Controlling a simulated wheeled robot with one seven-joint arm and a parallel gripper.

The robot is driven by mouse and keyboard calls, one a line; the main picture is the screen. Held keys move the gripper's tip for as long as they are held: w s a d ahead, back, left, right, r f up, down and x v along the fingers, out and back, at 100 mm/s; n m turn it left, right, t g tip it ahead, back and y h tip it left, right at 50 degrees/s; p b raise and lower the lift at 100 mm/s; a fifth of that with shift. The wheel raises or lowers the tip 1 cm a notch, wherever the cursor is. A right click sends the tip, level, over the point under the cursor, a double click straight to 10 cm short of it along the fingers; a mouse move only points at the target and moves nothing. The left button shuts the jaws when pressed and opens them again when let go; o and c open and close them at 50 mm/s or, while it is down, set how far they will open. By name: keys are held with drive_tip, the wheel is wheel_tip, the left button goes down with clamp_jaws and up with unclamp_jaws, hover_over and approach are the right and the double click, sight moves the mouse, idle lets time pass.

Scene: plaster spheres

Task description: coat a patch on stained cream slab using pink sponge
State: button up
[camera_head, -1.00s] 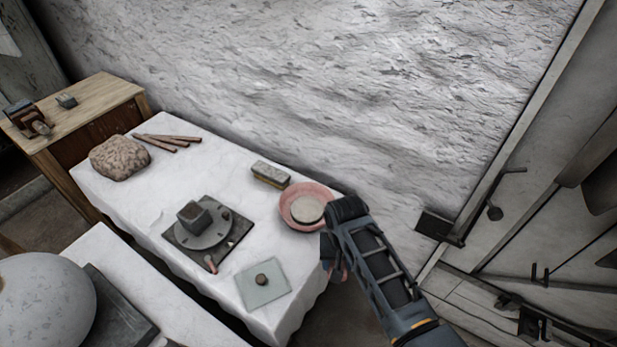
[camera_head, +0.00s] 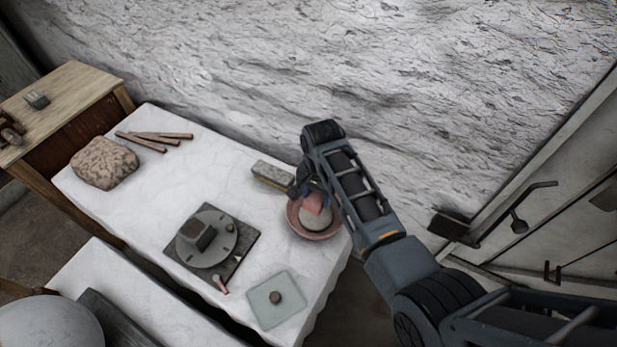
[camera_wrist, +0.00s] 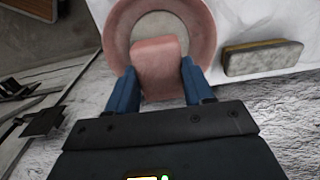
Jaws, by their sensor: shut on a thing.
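My gripper (camera_head: 308,188) is shut on the pink sponge (camera_head: 313,203). The sponge is a pink block, and in the wrist view (camera_wrist: 158,62) it sits between the two blue fingers. It is at the pink bowl (camera_head: 302,231), covering part of the pale round contents (camera_wrist: 155,25). I cannot tell whether it touches them. The bowl stands near the table's back right edge. I cannot pick out a stained cream slab for certain; a pale greenish square plate (camera_head: 262,311) with a small brown knob (camera_head: 275,298) lies at the table's front right.
The white-covered table (camera_head: 150,215) also holds a grey block (camera_head: 272,174) beside the bowl, a dark board with a round disc (camera_head: 205,240), a rough stone (camera_head: 104,163) and several brown sticks (camera_head: 155,141). A textured wall rises behind.

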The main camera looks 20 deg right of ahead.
sight(316, 208)
drive_tip(key=shift+w+f, duration=0.1)
drive_tip(key=shift+f, duration=0.2)
wheel_tip(316, 208, down, 6)
drive_tip(key=b, duration=0.6)
drive_tip(key=shift+r, duration=0.25)
drive_tip(key=shift+f, duration=0.55)
idle(1.8)
drive_tip(key=shift+r, duration=0.1)
wheel_tip(316, 208, up, 7)
drive_tip(key=p, duration=0.6)
drive_tip(key=shift+p, duration=0.35)
idle(0.7)
